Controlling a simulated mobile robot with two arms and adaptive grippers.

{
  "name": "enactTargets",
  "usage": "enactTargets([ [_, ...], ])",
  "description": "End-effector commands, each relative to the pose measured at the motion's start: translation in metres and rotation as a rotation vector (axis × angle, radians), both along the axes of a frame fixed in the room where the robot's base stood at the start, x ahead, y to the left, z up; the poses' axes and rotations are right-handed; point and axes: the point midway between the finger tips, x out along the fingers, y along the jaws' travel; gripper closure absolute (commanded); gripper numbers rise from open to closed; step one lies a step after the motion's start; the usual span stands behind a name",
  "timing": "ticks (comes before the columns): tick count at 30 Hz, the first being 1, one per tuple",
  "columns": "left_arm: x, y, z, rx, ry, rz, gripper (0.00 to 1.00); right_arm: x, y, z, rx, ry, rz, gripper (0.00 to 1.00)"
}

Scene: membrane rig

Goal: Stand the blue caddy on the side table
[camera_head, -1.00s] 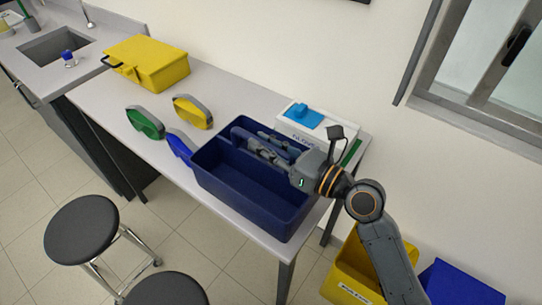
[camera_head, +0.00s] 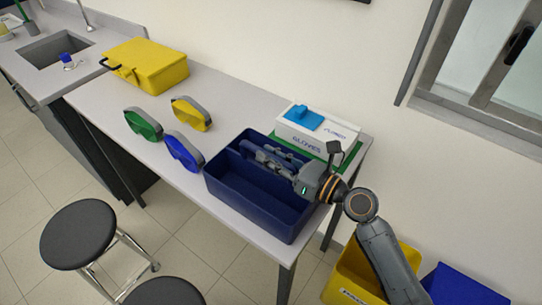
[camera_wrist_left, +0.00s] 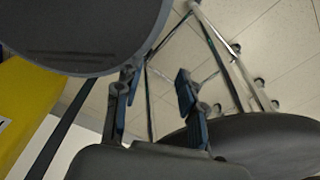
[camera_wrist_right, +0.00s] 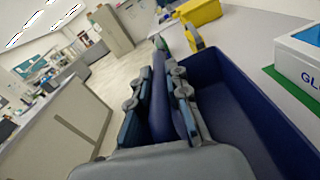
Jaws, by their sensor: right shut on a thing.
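The blue caddy (camera_head: 250,205) is upright at the near right part of the light grey table (camera_head: 235,105). My right gripper (camera_head: 258,152) is shut on its raised middle handle; the right wrist view also shows the handle (camera_wrist_right: 160,95) between the fingers. Part of the handle is hidden by the gripper. The caddy's near side is at the table's front edge, and I cannot tell whether its base fully touches the top. My left gripper (camera_wrist_left: 155,85) shows only in the left wrist view, open and empty, near the dark stools (camera_wrist_left: 85,30).
A white glove box (camera_head: 310,130) on a green mat stands close behind the caddy. A yellow case (camera_head: 148,68) is further left. Yellow and blue bins (camera_head: 350,270) stand on the floor.

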Motion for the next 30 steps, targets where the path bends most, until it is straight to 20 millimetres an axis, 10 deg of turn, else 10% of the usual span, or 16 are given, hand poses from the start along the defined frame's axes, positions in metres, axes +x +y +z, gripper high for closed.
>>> enactTargets([
  [3, 0.0, 0.0, -0.001, 0.0, 0.0, 0.0, 0.6, 0.0, 0.0, 0.0, 0.003, -0.003, -0.001, 1.0],
  [7, 0.0, 0.0, -0.001, 0.0, 0.0, 0.0, 0.6, 0.0, 0.0, -0.002, 0.0, 0.0, 0.0, 0.62],
  [19, 0.0, 0.0, -0.001, 0.0, 0.001, 0.0, 0.6, -0.002, -0.004, -0.001, -0.001, 0.001, -0.001, 0.61],
  [30, -0.001, 0.0, -0.02, 0.0, 0.001, 0.0, 0.6, -0.045, -0.062, -0.005, -0.004, 0.002, -0.001, 0.61],
])
